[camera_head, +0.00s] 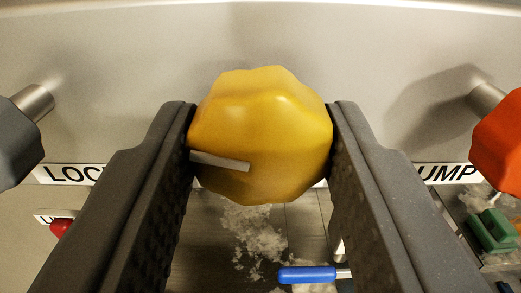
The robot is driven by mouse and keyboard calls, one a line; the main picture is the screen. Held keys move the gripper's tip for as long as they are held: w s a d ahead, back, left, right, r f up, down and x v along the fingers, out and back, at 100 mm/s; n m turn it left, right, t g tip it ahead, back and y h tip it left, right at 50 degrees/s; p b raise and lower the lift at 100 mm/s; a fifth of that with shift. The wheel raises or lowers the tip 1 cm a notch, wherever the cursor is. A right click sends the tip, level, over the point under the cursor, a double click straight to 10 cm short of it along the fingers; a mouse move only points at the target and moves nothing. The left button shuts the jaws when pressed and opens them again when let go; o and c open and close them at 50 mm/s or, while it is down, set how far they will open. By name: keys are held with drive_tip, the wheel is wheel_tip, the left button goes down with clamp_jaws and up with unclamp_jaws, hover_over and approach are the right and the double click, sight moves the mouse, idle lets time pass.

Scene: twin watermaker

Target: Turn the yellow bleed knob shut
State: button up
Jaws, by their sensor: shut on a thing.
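The yellow bleed knob (265,125) is a faceted knob in the upper middle of the view, in front of a pale panel. A light pointer stripe (220,161) on its face runs from the middle toward the left, sloping slightly up to the left. My gripper (261,130) is shut on the knob, with one dark finger against its left side and one against its right side. The knob's shaft and any label directly behind it are hidden.
A grey knob (15,145) stands at the left edge and an orange-red knob (503,142) at the right edge, both on metal shafts. Below are a red knob (62,228), a blue handle (307,274), a green part (492,231) and white crusty patches (252,238).

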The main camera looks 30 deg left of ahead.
drive_tip(key=m+b, duration=0.2)
drive_tip(key=m, duration=0.2)
drive_tip(key=shift+d+m+b, duration=0.15)
drive_tip(key=shift+m+b, duration=0.15)
drive_tip(key=shift+b, duration=0.05)
drive_tip(key=m+b, duration=0.2)
drive_tip(key=shift+m, duration=0.4)
drive_tip(key=m+b, duration=0.3)
drive_tip(key=m, duration=0.2)
drive_tip(key=shift+w+f, duration=0.1)
drive_tip(key=shift+d+m+b, duration=0.1)
drive_tip(key=shift+m+b, duration=0.9)
drive_tip(key=shift+m, duration=0.3)
drive_tip(key=o, duration=1)
drive_tip(key=shift+w, duration=0.1)
